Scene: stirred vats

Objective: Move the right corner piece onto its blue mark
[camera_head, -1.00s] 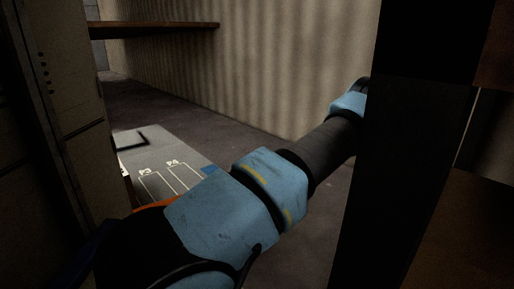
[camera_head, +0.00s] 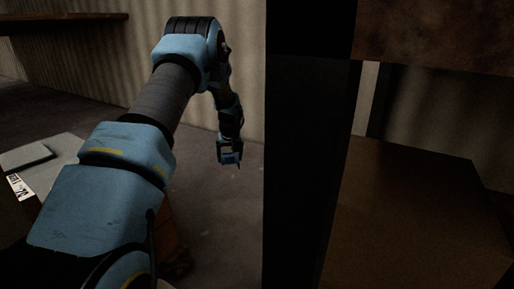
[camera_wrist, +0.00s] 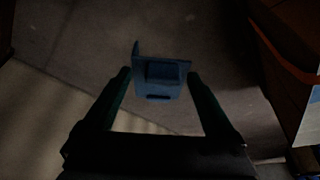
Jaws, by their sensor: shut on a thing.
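My gripper (camera_wrist: 159,76) is shut on a small blue corner piece (camera_wrist: 160,92), which sits between the two fingertips in the wrist view. The piece has a flat plate, an upright edge at its left and a raised block in the middle. It is held above the grey floor. In the head view my gripper (camera_head: 229,146) hangs down at the end of the arm, over the floor and right of the workbench. The held piece is too small and dark to make out clearly there. No blue mark shows in the current views.
A grey worktop (camera_head: 62,150) with a flat grey item (camera_head: 26,156) and a white label (camera_head: 19,187) is at left, partly behind my arm. A dark post (camera_head: 310,150) stands right of the gripper. A brown box (camera_head: 420,215) is beyond it. Floor below the gripper is clear.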

